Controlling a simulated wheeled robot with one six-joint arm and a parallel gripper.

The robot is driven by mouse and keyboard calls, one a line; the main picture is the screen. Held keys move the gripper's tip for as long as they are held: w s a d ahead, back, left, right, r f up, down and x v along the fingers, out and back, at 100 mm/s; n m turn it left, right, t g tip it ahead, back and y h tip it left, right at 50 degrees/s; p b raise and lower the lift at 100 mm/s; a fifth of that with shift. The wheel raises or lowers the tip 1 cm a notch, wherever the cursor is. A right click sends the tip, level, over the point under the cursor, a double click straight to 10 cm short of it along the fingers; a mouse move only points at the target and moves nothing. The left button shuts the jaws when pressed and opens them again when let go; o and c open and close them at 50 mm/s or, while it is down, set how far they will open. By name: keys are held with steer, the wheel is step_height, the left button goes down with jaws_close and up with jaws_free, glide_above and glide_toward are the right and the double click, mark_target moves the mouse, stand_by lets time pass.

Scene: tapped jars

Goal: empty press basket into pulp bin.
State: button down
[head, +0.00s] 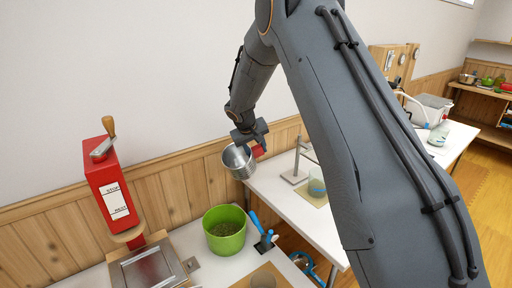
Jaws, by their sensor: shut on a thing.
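The press basket (238,162) is a silver metal cup. It hangs in the air, tilted, with its open mouth turned partly toward the camera; whether anything is inside is too small to tell. My gripper (254,142) is shut on it at its right side, where a red part shows. The pulp bin, a green bucket (225,232), stands on the white counter below and a little left of the basket in the picture. Dark brownish-green matter shows inside the bucket. The basket and bucket are apart.
A red press with a wooden-handled lever (110,185) stands at left, beside a metal plate (150,268). A blue-handled tool (262,232) is right of the bucket. A second white table (275,184) bears a stand (297,165) and a greenish glass jar (317,184).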

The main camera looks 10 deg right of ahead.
steer(key=shift+w+d+r+p, duration=0.1)
steer(key=shift+r+p, duration=0.1)
steer(key=shift+p, duration=0.45)
steer(key=shift+w+d+r+g+y+p, duration=0.15)
steer(key=shift+w+d+g+y+p, duration=0.35)
steer(key=shift+g+p, duration=0.3)
steer(key=shift+w+d+g+y+b, duration=0.35)
steer(key=shift+w+g+y+b, duration=0.3)
steer(key=shift+b, duration=0.3)
steer(key=b, duration=0.1)
steer(key=w+g+y+b, duration=0.1)
steer(key=shift+d+r+g+b, duration=0.25)
steer(key=shift+b, duration=0.1)
steer(key=shift+r, duration=0.15)
